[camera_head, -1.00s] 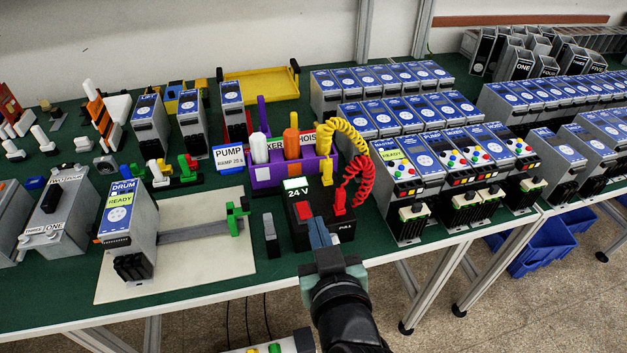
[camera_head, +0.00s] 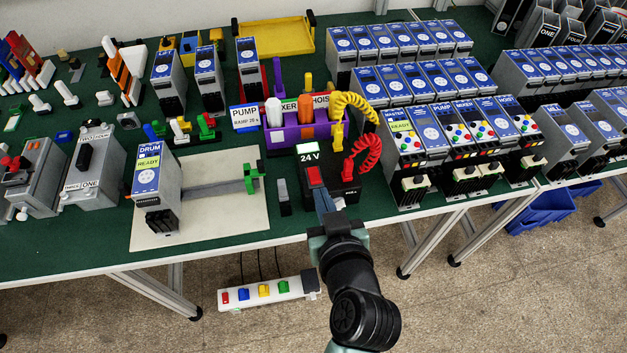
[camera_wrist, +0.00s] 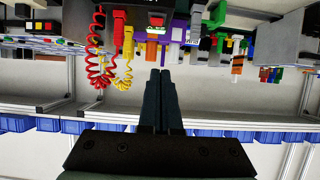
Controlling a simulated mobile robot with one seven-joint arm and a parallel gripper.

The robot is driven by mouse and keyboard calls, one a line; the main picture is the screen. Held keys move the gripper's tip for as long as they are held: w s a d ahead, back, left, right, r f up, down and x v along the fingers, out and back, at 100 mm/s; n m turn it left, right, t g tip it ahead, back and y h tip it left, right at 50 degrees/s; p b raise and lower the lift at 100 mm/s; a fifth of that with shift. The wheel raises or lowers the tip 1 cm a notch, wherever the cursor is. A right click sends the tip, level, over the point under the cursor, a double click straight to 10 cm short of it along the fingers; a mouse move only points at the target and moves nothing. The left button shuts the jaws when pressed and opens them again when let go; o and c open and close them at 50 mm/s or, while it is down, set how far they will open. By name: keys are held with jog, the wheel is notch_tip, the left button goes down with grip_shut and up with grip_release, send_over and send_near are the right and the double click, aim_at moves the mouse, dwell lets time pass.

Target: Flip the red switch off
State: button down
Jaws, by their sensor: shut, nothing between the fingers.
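A black 24 V box (camera_head: 343,188) stands on the table and bears a red rocker-like part (camera_head: 315,176). My gripper (camera_head: 323,195) is shut and empty, its fingers reaching over the front edge beside that box. In the wrist view the closed fingers (camera_wrist: 160,76) point at the table, apart from the power strip, which is not visible there.
Black cables (camera_head: 258,262) run from the table edge to the strip. A drum unit (camera_head: 155,195) is on a white board at left.

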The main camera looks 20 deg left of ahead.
jog(key=p, duration=0.2)
send_over(313, 185)
jog(key=s, duration=0.1)
jog(key=f, duration=0.3)
jog(key=shift+s+d+f, duration=0.2)
jog(key=shift+f, duration=0.15)
notch_tip(313, 185, down, 3)
jog(key=shift+s+d+f, duration=0.1)
jog(key=shift+f, duration=0.1)
jog(key=shift+s+f, duration=0.1)
jog(key=shift+f, duration=0.35)
